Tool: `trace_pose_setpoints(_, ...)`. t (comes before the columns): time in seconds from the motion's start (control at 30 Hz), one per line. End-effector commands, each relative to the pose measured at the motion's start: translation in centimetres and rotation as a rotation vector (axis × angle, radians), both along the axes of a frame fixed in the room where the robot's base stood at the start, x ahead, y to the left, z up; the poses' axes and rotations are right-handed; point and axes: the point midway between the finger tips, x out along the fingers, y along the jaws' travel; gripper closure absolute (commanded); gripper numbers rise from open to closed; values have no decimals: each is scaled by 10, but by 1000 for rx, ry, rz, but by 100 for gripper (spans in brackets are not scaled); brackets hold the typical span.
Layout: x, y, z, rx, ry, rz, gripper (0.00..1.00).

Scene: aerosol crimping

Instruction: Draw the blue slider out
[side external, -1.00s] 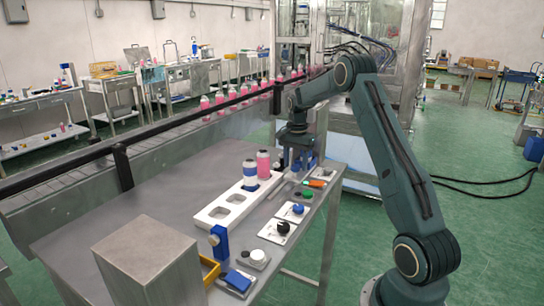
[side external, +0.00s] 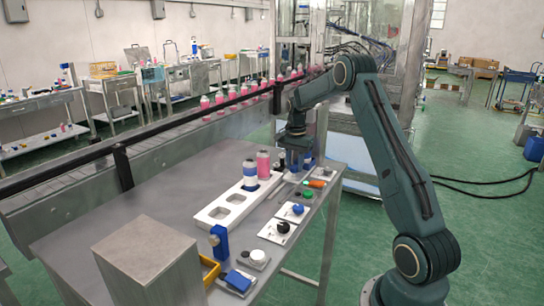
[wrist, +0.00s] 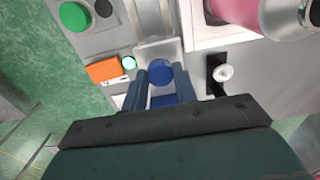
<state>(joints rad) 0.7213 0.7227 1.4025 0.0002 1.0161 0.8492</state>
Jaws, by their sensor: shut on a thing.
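The blue slider (wrist: 158,72) shows as a round blue knob in the wrist view, on a pale metal plate with a track (wrist: 150,22) running away from it. My gripper (wrist: 161,81) has its two blue fingers closed on either side of the knob. In the side external view my gripper (side external: 295,160) is low over the far end of the table, pointing down. The slider is hidden there by the fingers, and I cannot tell how far along its track it sits.
An orange part (wrist: 108,70) and a green button (wrist: 75,16) lie left of the slider in the wrist view. A pink bottle (side external: 264,164) stands close to my gripper in the white tray (side external: 210,219). A black-and-white switch (wrist: 222,72) is to the right.

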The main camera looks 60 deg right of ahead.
Motion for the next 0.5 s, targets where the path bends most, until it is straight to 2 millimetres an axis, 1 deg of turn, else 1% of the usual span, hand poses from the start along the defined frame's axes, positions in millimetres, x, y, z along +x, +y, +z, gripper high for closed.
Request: trace_pose_setpoints(0.5, 1, 51, 1, 1, 0, 3, 100)
